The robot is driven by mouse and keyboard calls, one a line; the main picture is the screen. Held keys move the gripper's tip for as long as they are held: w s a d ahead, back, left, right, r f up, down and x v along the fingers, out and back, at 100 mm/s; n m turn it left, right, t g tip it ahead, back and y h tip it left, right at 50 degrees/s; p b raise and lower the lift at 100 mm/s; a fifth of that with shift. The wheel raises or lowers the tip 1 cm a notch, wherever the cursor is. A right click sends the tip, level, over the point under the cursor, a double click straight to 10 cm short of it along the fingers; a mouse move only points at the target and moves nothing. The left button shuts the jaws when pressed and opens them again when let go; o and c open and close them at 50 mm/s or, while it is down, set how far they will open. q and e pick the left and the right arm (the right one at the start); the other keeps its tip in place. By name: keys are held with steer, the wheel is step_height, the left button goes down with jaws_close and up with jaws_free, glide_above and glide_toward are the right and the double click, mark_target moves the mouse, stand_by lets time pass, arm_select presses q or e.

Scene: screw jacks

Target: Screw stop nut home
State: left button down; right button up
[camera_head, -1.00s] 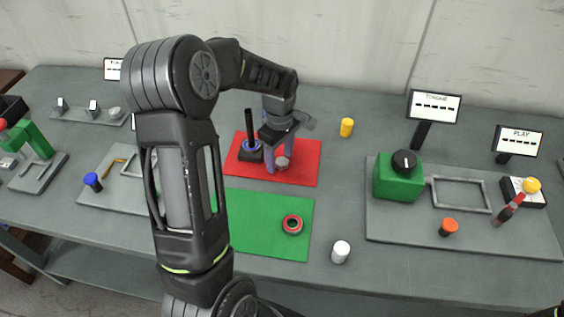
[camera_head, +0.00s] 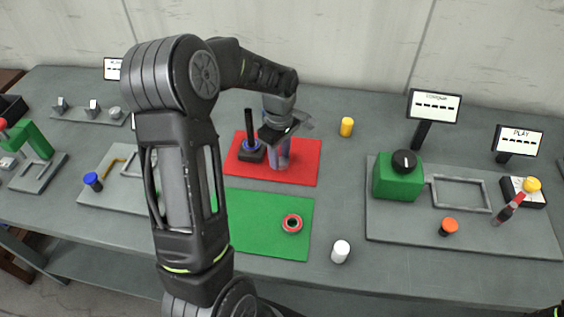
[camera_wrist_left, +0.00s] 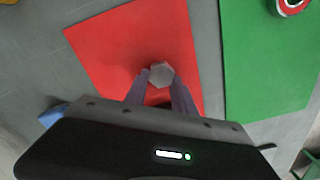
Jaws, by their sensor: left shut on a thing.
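My left gripper (camera_head: 279,166) points down over the red mat (camera_head: 305,175), shut on a grey hexagonal piece. The wrist view shows this piece (camera_wrist_left: 160,75) between the fingertips; I cannot tell whether it is the stop nut. In the head view the fingers mostly hide it. A red-and-dark ring (camera_head: 292,224) lies on the green mat (camera_head: 265,245), apart from the gripper.
A yellow cylinder (camera_head: 346,127) stands right of the red mat, and a white one (camera_head: 340,251) near the front edge. A grey board at right carries a green box (camera_head: 397,178) with a black knob. Table between mats and board is mostly clear.

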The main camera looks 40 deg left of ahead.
mark_target(281, 159)
stand_by(0.3)
arm_select(q)
steer(key=shift+r, duration=0.55)
step_height(281, 159, up, 9)
steer(key=b, duration=0.1)
steer(key=shift+b, duration=0.35)
arm_select(e)
steer(key=shift+w+f, duration=0.1)
steer(key=shift+f, duration=0.65)
steer(key=shift+c, duration=1)
arm_select(q)
steer(key=w+d+f+m, duration=0.2)
steer(key=d+m, duration=0.3)
steer(key=d, duration=0.1)
steer(key=w+d+f+m, duration=0.2)
steer(key=d+m, duration=0.4)
steer(key=w+d+f+m, duration=0.2)
steer(key=d+m, duration=0.3)
steer(key=d, duration=0.1)
steer(key=shift+w+d+m, duration=0.3)
steer(key=shift+d+m, duration=0.1)
steer(key=shift+d+f+m, duration=0.2)
steer(key=shift+d+m, duration=0.3)
